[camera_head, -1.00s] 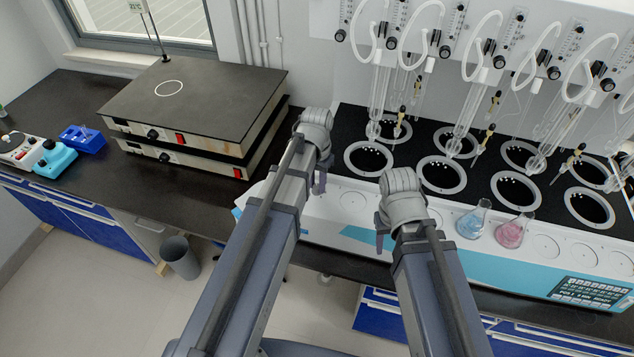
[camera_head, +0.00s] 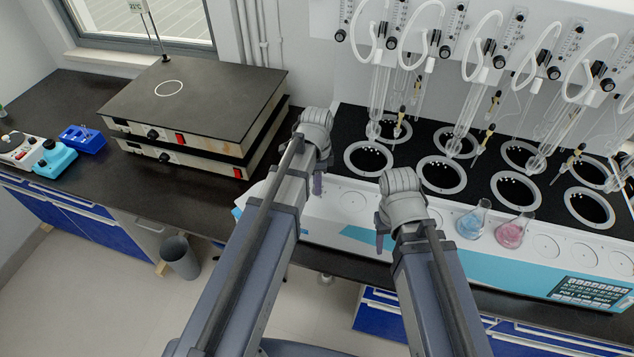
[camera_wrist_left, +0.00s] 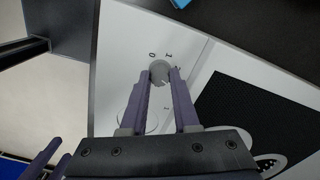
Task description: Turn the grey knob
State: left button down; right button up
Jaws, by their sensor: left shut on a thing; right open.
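The grey knob (camera_wrist_left: 159,70) sits on the white panel of the distiller, beside printed marks 0 and 1. In the left wrist view my left gripper (camera_wrist_left: 161,76) has its two purple-grey fingers on either side of the knob, shut on it. In the head view the left gripper (camera_head: 318,184) hangs over the left end of the distiller, and the knob is hidden there. My right gripper (camera_head: 380,241) is to its right, open and empty, above the distiller's front edge.
The distiller's black top (camera_head: 405,182) has several ringed wells with glassware above. Blue (camera_head: 473,220) and pink (camera_head: 512,232) flasks stand on its front ledge, right of my right gripper. Stacked hot plates (camera_head: 190,100) stand at left. A bin (camera_head: 180,257) is on the floor.

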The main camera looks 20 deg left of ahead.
pick_arm(q)
jog(key=shift+m, duration=0.7)
jog(key=c, duration=0.7)
grip_release()
jog(key=shift+o, duration=0.2)
notch_tip(320, 180, up, 8)
jog(key=p, duration=0.8)
jog(key=shift+f, duration=0.1)
